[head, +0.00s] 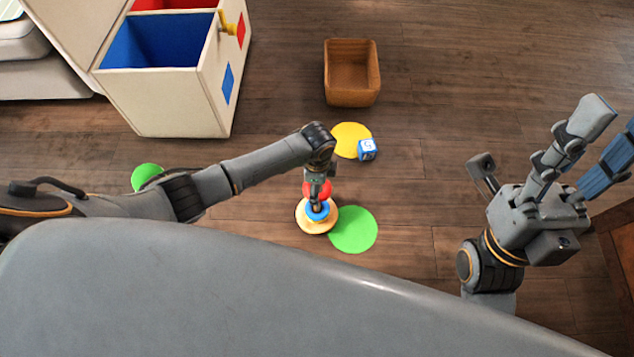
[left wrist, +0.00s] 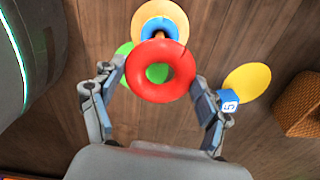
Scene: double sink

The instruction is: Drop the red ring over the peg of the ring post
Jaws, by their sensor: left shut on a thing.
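The red ring (head: 322,187) is between the fingers of my left gripper (head: 317,192), which is shut on it. In the left wrist view the red ring (left wrist: 180,88) faces the camera with its hole open, and a green disc shows through the hole. The ring post (head: 303,218) has a pale yellow-orange round base and a blue ring on it. In the left wrist view the ring post (left wrist: 176,11) is beyond the red ring, partly hidden by it. My right gripper (head: 612,122) is open and empty at the right, far from the post.
A green disc (head: 354,231) lies beside the post, another green disc (head: 146,176) at left. A blue lettered cube (head: 367,150) sits by a yellow disc (head: 350,138). A brown bin (head: 352,92) and a cream box (head: 172,100) stand behind. The floor right of centre is clear.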

